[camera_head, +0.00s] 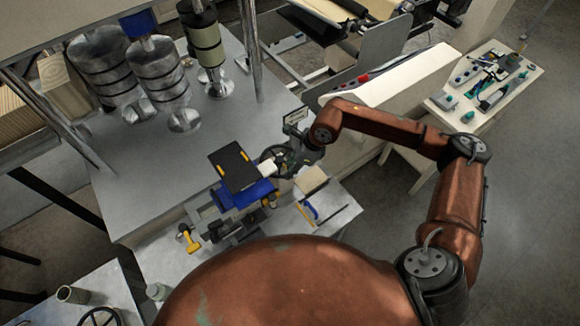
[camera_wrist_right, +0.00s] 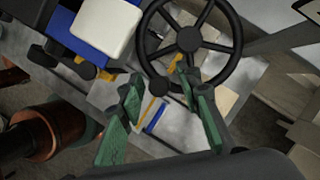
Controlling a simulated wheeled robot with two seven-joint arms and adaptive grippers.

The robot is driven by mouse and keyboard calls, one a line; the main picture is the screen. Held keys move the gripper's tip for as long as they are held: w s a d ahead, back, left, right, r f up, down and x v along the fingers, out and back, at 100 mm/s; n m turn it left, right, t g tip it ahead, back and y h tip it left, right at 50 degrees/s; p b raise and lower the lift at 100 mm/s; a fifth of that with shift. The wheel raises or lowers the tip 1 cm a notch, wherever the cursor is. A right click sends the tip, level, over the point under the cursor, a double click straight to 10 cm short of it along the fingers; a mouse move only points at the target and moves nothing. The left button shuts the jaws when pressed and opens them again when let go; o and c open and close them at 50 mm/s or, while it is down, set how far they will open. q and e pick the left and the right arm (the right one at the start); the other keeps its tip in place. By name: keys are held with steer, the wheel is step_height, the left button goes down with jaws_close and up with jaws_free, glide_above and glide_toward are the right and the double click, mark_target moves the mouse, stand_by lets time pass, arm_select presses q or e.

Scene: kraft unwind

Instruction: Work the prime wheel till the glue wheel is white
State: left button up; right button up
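A black spoked hand wheel (camera_head: 272,160) stands beside the blue machine unit (camera_head: 245,195). It also fills the upper right of the right wrist view (camera_wrist_right: 190,40), and a dark round knob (camera_wrist_right: 158,84) shows at its lower left rim. My right gripper (camera_head: 290,158) is at the wheel. In the right wrist view its green-padded fingers (camera_wrist_right: 160,97) are spread, with the knob between or just beyond their tips; contact cannot be told. A white block (camera_head: 268,168) sits beside the wheel. I cannot tell which part is the glue wheel. My left gripper is out of view.
A black plate (camera_head: 233,166) with yellow clips lies over the blue unit. A yellow-handled part (camera_head: 187,238) is at the front left. A second wheel (camera_head: 100,318) shows at the bottom left. A tool table (camera_head: 485,85) is at the right.

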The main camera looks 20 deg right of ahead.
jaws_close()
stand_by(0.4)
